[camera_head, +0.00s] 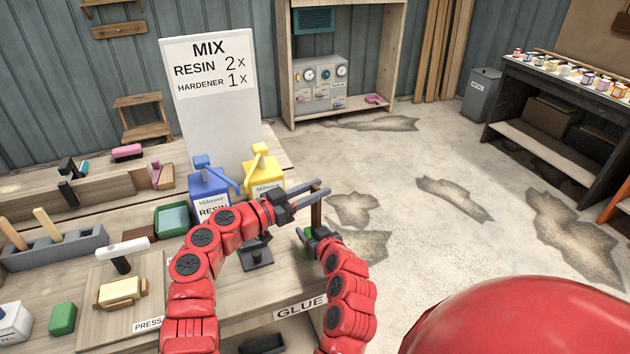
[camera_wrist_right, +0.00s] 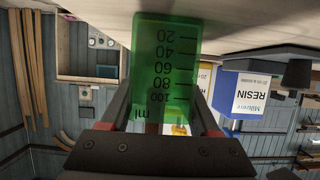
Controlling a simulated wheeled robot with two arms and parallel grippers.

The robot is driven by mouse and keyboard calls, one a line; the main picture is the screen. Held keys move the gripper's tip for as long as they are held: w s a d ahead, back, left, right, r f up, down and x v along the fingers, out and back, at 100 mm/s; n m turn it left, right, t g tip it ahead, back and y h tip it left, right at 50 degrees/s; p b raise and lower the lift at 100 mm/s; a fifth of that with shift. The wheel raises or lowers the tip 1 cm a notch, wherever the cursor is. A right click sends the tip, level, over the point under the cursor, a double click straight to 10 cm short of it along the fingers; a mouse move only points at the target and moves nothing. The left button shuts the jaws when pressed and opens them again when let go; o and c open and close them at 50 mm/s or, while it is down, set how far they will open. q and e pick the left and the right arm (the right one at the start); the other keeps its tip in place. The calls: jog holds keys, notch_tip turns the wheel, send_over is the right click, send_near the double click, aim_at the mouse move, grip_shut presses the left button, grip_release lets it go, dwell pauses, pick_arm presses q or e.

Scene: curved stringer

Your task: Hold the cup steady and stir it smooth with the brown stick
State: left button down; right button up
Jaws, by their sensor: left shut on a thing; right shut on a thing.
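The green cup (camera_head: 307,232) is at the right end of the bench, mostly hidden by my right gripper (camera_head: 306,236). In the right wrist view the cup (camera_wrist_right: 165,62) is see-through green with a dark ml scale and appears upside down. My right gripper's fingers (camera_wrist_right: 162,112) are on either side of it, shut on it. My left gripper (camera_head: 318,190) is above the cup, pointing right and shut on a thin thing, likely the brown stick. A narrow brown strip (camera_head: 316,214) shows under its fingers. Whether that is the stick, and whether it reaches into the cup, is unclear.
A blue RESIN jug (camera_head: 209,190) and a yellow hardener jug (camera_head: 266,175) stand behind my left arm. A white MIX sign (camera_head: 212,110) stands behind them. A green tray (camera_head: 172,219) and a press board (camera_head: 135,290) are at left. The floor right of the bench is clear.

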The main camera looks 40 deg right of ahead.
aim_at(314, 205)
pick_arm(q)
jog(key=shift+f, duration=2.15)
jog(key=shift+w, duration=0.1)
